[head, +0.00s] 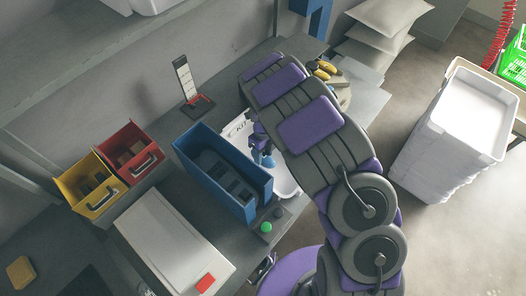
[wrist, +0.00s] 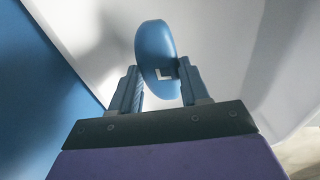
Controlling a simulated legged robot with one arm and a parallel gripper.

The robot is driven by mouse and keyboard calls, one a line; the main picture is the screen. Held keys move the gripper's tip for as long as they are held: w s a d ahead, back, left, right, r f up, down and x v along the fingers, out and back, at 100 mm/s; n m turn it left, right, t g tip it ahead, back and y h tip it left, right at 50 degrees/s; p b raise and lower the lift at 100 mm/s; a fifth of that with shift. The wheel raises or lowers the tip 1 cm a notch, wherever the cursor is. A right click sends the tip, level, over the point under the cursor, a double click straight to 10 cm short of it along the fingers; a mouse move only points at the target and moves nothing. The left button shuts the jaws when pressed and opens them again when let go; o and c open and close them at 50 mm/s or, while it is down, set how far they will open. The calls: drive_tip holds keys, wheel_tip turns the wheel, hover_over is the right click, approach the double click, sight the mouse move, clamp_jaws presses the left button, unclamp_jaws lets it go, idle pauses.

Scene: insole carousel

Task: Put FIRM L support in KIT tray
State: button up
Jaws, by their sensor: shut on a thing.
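A blue curved support (wrist: 153,48) is held between the two fingers of my gripper (wrist: 160,88) in the wrist view. In the head view the blue piece (head: 266,160) shows below my gripper (head: 259,145), partly hidden by my arm. The white KIT tray (head: 285,184) lies under my gripper, its lettering partly visible and much of it covered by my arm. The white surface fills the wrist view behind the piece; whether they touch cannot be told.
A blue bin (head: 202,141) with dark contents stands just left of the tray; a blue wall (wrist: 40,90) shows close in the wrist view. Red (head: 128,150) and yellow (head: 88,184) bins, a white board (head: 165,240) and a green button (head: 266,227) are farther left and in front.

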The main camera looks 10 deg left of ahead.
drive_tip(key=o, duration=1)
drive_tip(key=shift+a+f, duration=0.1)
drive_tip(key=shift+o, duration=0.2)
wheel_tip(320, 180, up, 13)
drive_tip(key=w+p, duration=0.2)
drive_tip(key=s+d+r+n, duration=0.3)
drive_tip(key=d+r+n, duration=0.1)
drive_tip(key=d+r, duration=0.55)
drive_tip(key=s+d+r+n, duration=0.5)
drive_tip(key=s+d, duration=0.1)
drive_tip(key=d, duration=0.1)
drive_tip(key=s+d+r+n, duration=0.1)
drive_tip(key=s+d+n, duration=0.2)
drive_tip(key=s+n, duration=0.4)
drive_tip(key=s+d+r+n, duration=0.2)
drive_tip(key=s+n, duration=0.6)
drive_tip(key=s, duration=0.7)
drive_tip(key=shift+s+d+r+n, duration=0.2)
drive_tip(key=shift+d+r+n, duration=0.1)
drive_tip(key=shift+d, duration=0.5)
